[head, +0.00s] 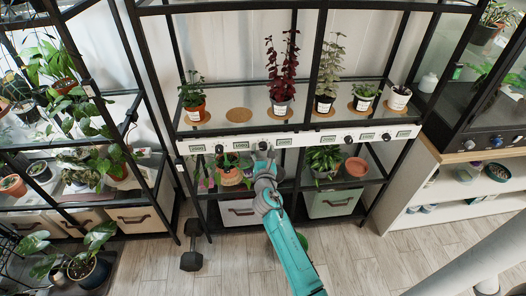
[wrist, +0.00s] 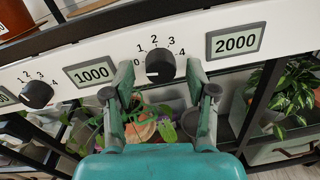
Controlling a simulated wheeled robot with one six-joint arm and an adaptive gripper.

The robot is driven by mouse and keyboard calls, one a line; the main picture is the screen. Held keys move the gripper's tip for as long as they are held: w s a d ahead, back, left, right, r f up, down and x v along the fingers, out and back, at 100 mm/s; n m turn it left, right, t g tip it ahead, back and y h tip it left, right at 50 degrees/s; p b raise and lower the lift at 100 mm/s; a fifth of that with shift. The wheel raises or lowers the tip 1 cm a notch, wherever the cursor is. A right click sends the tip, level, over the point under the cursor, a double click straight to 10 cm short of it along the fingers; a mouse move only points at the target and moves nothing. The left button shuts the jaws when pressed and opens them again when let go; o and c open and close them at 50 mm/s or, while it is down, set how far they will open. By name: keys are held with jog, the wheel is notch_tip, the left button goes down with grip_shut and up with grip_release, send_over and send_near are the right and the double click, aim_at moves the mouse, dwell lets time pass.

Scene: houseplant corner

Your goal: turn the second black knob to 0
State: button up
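The second black knob (wrist: 160,65) from the left is on the white panel between the 1000 and 2000 displays in the wrist view. A scale of 0 to 4 arcs over it. A pale mark shows at its lower left; I cannot tell exactly which number it points to. My gripper (wrist: 160,78) is open, with one finger on each side of the knob and gaps visible between.
The first knob (wrist: 37,95) is to the left, beside the 1000 display (wrist: 91,72). The 2000 display (wrist: 236,41) is to the right. Potted plants, including a dark red one (head: 282,75), stand on the shelf above the panel (head: 327,138). More plants (head: 323,156) are below.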

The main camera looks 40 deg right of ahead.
jog(key=v, duration=1.2)
jog(key=shift+d, duration=0.1)
jog(key=s+a+f+m+y, duration=0.4)
jog(key=s+a+m, duration=0.25)
jog(key=s, duration=0.45)
jog(key=s+a+f+m+y, duration=0.3)
jog(key=s+a+m+y, duration=0.15)
jog(key=s+a, duration=0.5)
jog(key=s+a+r+m+y, duration=0.1)
jog(key=s+r+m, duration=0.4)
jog(key=s, duration=0.5)
jog(key=s+a+r+m+y, duration=0.1)
jog(key=s+a+r+m, duration=0.1)
jog(key=s+r+m, duration=0.4)
jog(key=s+m, duration=0.4)
jog(key=shift+a+m+t, duration=0.15)
jog(key=shift+m+t, duration=0.15)
